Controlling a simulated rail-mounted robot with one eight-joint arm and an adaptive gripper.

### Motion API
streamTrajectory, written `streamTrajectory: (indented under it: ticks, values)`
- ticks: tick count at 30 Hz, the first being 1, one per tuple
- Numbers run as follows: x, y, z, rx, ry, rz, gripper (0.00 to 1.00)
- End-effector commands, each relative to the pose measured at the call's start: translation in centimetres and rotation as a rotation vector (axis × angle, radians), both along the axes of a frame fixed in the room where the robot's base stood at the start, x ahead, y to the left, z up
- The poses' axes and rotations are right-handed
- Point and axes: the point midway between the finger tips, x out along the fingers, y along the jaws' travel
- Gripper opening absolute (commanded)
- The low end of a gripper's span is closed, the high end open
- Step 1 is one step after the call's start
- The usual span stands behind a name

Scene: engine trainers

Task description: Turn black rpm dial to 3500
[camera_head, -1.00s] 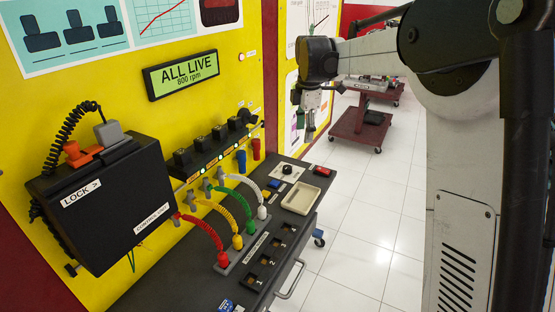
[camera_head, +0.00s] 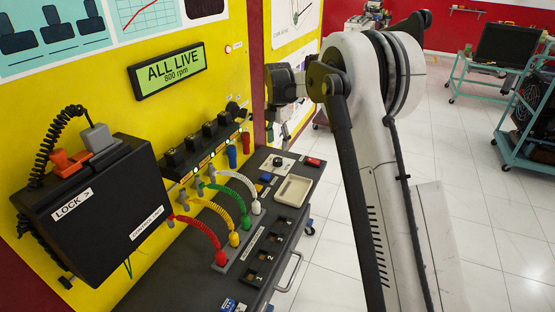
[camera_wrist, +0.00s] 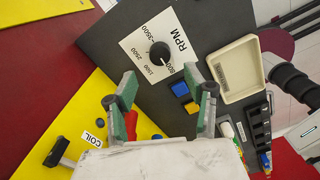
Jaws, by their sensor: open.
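The black rpm dial (camera_wrist: 160,53) is a round knob on a white square plate (camera_wrist: 140,45) marked RPM, with numbers around it up to 3500. I cannot tell clearly which number its pointer faces. In the head view the dial (camera_head: 278,161) sits on the dark bench top. The wall display (camera_head: 167,70) reads ALL LIVE, 800 rpm. My gripper (camera_wrist: 160,80) is open and empty, its green-padded fingers apart. In the wrist view the dial lies beyond the fingertips, roughly centred between them. In the head view my gripper is partly hidden by my arm.
Beside the dial are a blue block (camera_wrist: 180,89) and a beige tray (camera_wrist: 236,70). Coloured cables (camera_head: 201,230) loop between the bench and the yellow panel. A black control unit (camera_head: 97,222) stands at the left. Open floor (camera_head: 490,220) lies to the right.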

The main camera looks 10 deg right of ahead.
Motion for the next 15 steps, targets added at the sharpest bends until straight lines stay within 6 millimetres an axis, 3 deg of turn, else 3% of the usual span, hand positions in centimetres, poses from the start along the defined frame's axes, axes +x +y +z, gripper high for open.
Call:
streamTrajectory:
  ticks: [9, 15]
  values:
    - [0.0, 0.0, -5.6, 0.0, 0.0, -0.001, 0.48]
    - [0.0, 0.0, -7.5, 0.0, 0.0, -0.001, 0.48]
